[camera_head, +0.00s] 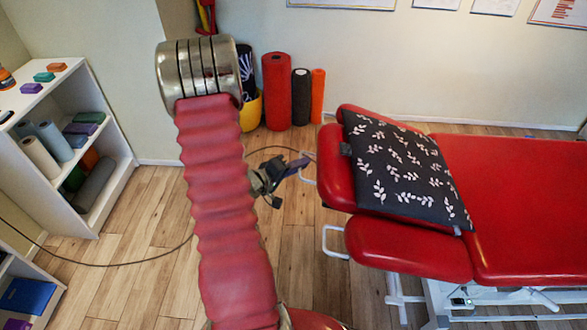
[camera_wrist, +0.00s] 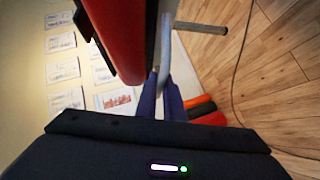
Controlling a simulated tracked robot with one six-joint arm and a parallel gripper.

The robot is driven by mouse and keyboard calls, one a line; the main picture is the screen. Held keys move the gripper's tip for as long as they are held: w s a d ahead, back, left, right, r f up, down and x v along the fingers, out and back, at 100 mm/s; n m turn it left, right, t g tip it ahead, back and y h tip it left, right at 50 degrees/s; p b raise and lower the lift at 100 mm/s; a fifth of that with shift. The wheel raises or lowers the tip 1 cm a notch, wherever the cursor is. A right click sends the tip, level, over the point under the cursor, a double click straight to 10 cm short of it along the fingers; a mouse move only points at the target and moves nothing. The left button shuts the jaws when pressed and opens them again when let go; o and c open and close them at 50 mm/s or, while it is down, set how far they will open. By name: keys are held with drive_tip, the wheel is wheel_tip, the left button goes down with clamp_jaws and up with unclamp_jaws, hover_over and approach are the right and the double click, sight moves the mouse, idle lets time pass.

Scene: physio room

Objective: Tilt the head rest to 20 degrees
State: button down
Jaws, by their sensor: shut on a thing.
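The red head rest (camera_head: 333,178) is at the left end of the red treatment table (camera_head: 515,200), with a dark leaf-patterned pillow (camera_head: 400,170) over it. I cannot read its exact tilt. A pale metal handle (camera_head: 307,181) sticks out from its left end. My gripper (camera_head: 306,160), with purple fingers, is at this handle. In the wrist view my gripper (camera_wrist: 161,84) is shut on the metal bar (camera_wrist: 165,52), which passes between the fingertips. The red padding (camera_wrist: 118,40) is close beside the bar there. The pillow hides much of the head rest.
A lower red arm pad (camera_head: 410,250) with a white loop handle (camera_head: 333,241) sits in front of the head rest. Foam rollers (camera_head: 277,90) stand by the back wall. White shelves (camera_head: 75,150) are at the left. A cable crosses the open wooden floor.

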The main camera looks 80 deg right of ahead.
drive_tip(key=shift+w+r, duration=0.1)
drive_tip(key=shift+r, duration=0.05)
drive_tip(key=c, duration=1.9)
unclamp_jaws()
drive_tip(key=shift+o, duration=0.2)
drive_tip(key=shift+a, duration=0.1)
drive_tip(key=v, duration=1.3)
drive_tip(key=shift+w+a, duration=0.2)
drive_tip(key=shift+a, duration=0.1)
drive_tip(key=shift+n, duration=0.3)
